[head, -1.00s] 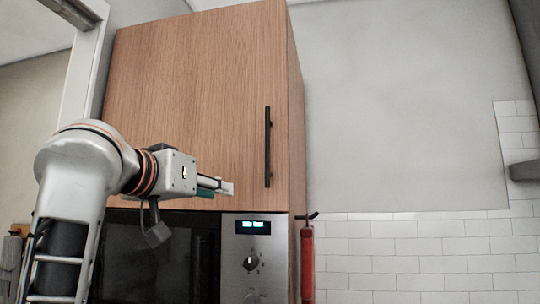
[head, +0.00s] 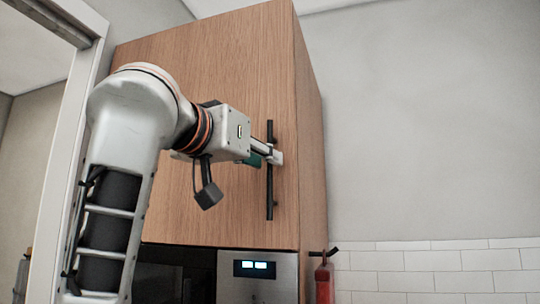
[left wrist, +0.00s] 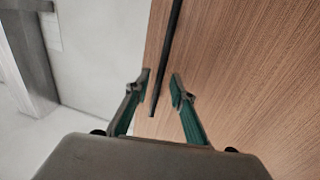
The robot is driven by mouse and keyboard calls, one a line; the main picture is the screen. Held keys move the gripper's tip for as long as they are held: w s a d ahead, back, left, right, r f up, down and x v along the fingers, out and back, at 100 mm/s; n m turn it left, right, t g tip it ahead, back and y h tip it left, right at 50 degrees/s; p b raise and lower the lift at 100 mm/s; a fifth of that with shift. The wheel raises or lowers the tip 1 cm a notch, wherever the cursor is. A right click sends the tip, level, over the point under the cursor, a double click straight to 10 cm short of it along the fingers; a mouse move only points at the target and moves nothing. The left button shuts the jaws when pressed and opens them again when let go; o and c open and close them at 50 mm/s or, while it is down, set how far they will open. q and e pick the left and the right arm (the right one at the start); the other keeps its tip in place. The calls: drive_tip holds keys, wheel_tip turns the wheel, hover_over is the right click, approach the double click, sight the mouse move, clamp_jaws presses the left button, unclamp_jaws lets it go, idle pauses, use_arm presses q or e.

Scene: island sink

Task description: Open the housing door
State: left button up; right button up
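The housing door (head: 200,120) is a wood-grain cabinet front above a built-in oven, and it looks closed. Its handle (head: 270,197) is a long, thin black vertical bar near the door's right edge. My left gripper (head: 274,156) is at the handle, about mid-height, coming from the left. In the left wrist view my left gripper (left wrist: 160,88) has its two fingers apart, one on each side of the handle (left wrist: 167,50). I cannot tell whether either finger touches the bar. The wood door (left wrist: 240,70) fills the right of that view. My right gripper is not in view.
The oven panel (head: 257,275) with a lit display sits below the door. A red extinguisher-like object (head: 323,280) hangs beside the cabinet. A white frame (head: 62,150) stands at the left. Grey wall and white tiles (head: 430,270) lie to the right, with open space before them.

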sight(270, 199)
use_arm(q)
drive_tip(key=shift+p+x, duration=0.35)
drive_tip(key=shift+x, duration=1.15)
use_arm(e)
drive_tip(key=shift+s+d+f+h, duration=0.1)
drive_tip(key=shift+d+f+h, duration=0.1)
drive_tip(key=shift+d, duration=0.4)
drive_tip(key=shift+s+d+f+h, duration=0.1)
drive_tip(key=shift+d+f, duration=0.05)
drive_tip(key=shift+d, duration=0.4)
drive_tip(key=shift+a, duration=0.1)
use_arm(q)
clamp_jaws()
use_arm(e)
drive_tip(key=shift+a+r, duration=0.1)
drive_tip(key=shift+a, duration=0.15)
